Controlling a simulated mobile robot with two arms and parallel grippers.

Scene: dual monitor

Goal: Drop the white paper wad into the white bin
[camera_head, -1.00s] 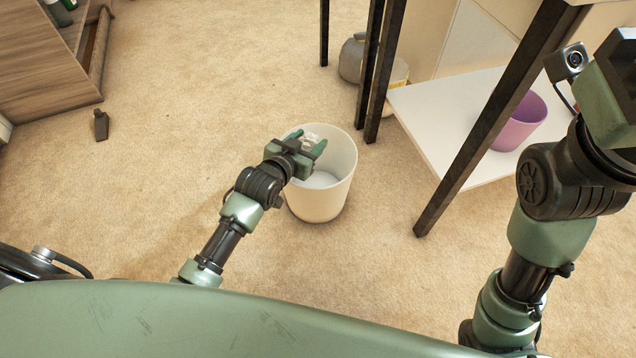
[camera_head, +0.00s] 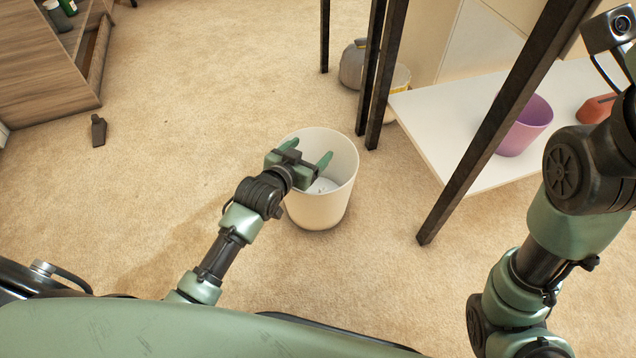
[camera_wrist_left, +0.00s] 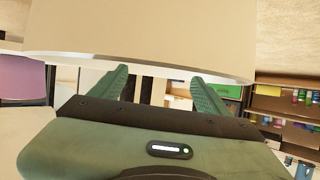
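The white bin (camera_head: 322,209) stands upright on the carpet at the centre of the head view. My left gripper (camera_head: 308,153) is over its opening, with its two green fingers spread apart and nothing between them. The white paper wad (camera_head: 322,186) appears as a small whitish crumpled shape low inside the bin, partly hidden by the gripper. In the left wrist view, the open fingers (camera_wrist_left: 163,92) also show empty, with a pale bin wall (camera_wrist_left: 140,30) across the top. My right arm is at the right edge; its fingers are out of view.
A dark-legged table (camera_head: 481,135) stands right of the bin, with a white low shelf (camera_head: 430,120) holding a purple pot (camera_head: 524,126) and a reddish object (camera_head: 596,108). A wooden cabinet (camera_head: 45,70) is at far left, with a small dark object (camera_head: 98,130) nearby. Carpet between is clear.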

